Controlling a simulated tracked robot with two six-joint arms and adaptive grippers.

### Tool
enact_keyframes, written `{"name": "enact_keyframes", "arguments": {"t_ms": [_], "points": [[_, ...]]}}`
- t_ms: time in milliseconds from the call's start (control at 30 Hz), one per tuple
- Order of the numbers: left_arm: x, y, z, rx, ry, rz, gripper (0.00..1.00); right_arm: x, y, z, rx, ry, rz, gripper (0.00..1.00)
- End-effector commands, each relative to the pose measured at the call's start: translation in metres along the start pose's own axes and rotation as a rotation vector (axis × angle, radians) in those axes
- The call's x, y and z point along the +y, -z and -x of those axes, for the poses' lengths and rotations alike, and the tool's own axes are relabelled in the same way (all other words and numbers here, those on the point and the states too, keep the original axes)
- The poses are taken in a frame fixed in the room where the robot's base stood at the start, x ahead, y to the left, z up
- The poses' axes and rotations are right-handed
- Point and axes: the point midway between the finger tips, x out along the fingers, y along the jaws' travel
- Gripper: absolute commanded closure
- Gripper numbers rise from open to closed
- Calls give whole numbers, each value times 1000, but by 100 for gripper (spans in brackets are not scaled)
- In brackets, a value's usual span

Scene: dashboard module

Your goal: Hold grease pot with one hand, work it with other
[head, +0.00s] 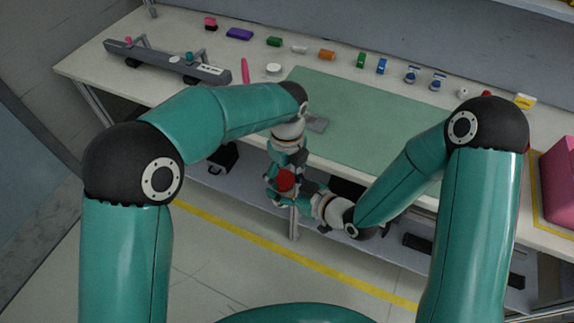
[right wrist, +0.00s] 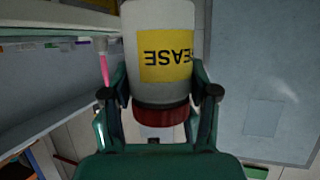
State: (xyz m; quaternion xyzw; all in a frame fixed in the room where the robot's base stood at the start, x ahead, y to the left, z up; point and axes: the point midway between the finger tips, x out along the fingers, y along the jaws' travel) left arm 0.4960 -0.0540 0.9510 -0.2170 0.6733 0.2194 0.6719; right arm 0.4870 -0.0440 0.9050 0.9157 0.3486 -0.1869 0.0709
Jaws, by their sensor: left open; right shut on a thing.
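The grease pot (right wrist: 160,65) is a pale grey cylinder with a yellow label and a red lid (right wrist: 161,115). My right gripper (right wrist: 160,95) is shut on the pot, one finger on each side. The label reads upside down in the right wrist view. In the head view the red lid (head: 286,180) shows in front of the bench's front edge. My left gripper (head: 277,178) is open there, close beside the lid; I cannot tell whether it touches. The pot's body is mostly hidden in the head view by my grippers.
The bench carries a green mat (head: 360,118), mostly bare. A grey rail module (head: 165,62) lies at the left. Small coloured parts line the back, with a white round piece (head: 274,69) and a pink stick (head: 245,71) nearer. A pink bin (head: 558,180) stands at the right. A lower shelf is below.

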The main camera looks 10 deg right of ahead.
Motion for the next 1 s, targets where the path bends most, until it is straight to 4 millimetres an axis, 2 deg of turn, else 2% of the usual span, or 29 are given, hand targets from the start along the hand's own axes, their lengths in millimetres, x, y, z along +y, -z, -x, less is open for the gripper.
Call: {"name": "enact_keyframes", "arguments": {"t_ms": [167, 200, 533, 667, 767, 800, 1000], "points": [[0, 0, -2, 0, 0, 0, 22, 0, 3, 0, 9, 1, 4, 100], [0, 0, -2, 0, 1, 0, 14, 0, 3, 0, 10, 1, 4, 100], [-1, 0, -3, 0, 3, -1, 69, -2, 5, 0, 14, 5, 8, 100], [-1, 0, -4, 1, 1, -1, 82, -2, 6, 0, 15, 6, 9, 100], [-1, 0, -4, 1, 1, -1, 97, -2, 6, 0, 16, 6, 9, 100], [-1, 0, -4, 1, 1, -1, 100, -2, 6, 0, 16, 6, 10, 100], [-1, 0, -4, 2, 0, -1, 100, -2, 6, 0, 17, 6, 12, 100]]}}
